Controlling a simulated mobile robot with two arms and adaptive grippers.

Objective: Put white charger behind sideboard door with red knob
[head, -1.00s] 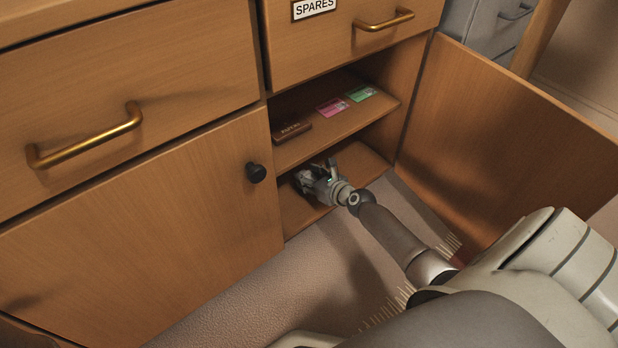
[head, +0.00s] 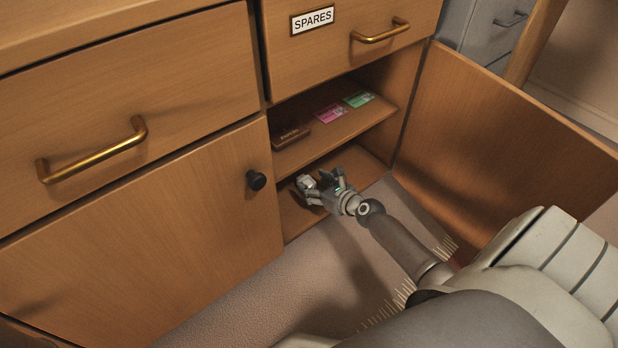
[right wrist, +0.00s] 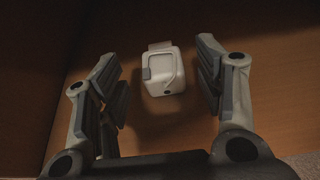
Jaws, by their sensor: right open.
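The white charger (head: 306,182) sits on the bottom board of the open sideboard compartment. In the right wrist view the charger (right wrist: 162,72) lies between my spread fingers, with a gap on both sides. My right gripper (head: 317,186) is open inside the lower compartment, in front of the charger. The sideboard door (head: 490,130) at the right stands wide open. I cannot make out a red knob on it. My left gripper is not in view.
A shelf (head: 345,122) above my gripper holds a brown box (head: 291,137), a pink card (head: 330,113) and a green card (head: 358,99). The closed left door (head: 150,230) has a black knob (head: 257,180). A drawer labelled SPARES (head: 313,20) is above.

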